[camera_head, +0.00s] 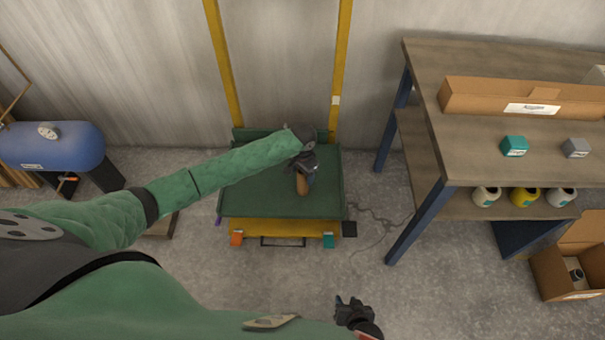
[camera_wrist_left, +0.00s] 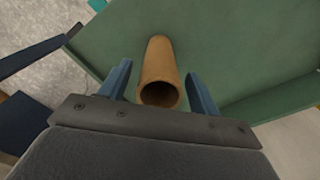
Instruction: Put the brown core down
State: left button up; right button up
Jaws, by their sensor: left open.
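The brown core (camera_head: 303,185) is a hollow tube at the green platform (camera_head: 253,196) of the cart, below my left gripper (camera_head: 304,168). In the left wrist view the core (camera_wrist_left: 158,68) stands out against the green surface (camera_wrist_left: 222,45), its open end facing the camera. My left gripper's fingers (camera_wrist_left: 158,82) are open, one on each side of the core, with visible gaps. I cannot tell for sure whether the core stands or lies there. My right gripper (camera_head: 354,312) is low in the head view, away from the cart; its jaws are too small to judge.
The cart has yellow uprights (camera_head: 223,65) and a yellow front edge (camera_head: 283,228). A workbench (camera_head: 425,62) on the right holds a long cardboard box (camera_head: 490,97) and small boxes. A blue tank (camera_head: 52,147) stands at left. An open carton (camera_head: 553,272) is at lower right.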

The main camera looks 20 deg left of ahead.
pick_arm(q)
notch_tip(320, 180, up, 11)
jog(key=shift+f+p, duration=0.1)
jog(key=shift+p, duration=0.25)
jog(key=shift+r, duration=0.35)
jog(key=shift+d, duration=0.1)
jog(key=s+d+f+t+h, duration=0.45)
jog(key=s+d+f, duration=0.75)
jog(key=s+d, duration=0.35)
jog(key=s+f+n+t, duration=0.1)
jog(key=s+f, duration=0.4)
jog(key=s, duration=0.4)
jog(key=s+a+f+n+t, duration=0.1)
jog(key=s+f+n, duration=0.1)
jog(key=s+f, duration=0.4)
jog(key=s, duration=0.4)
jog(key=shift+s+a+f+n+t, duration=0.25)
jog(key=shift+s+f+n+t, duration=0.05)
jog(key=shift+t, duration=0.05)
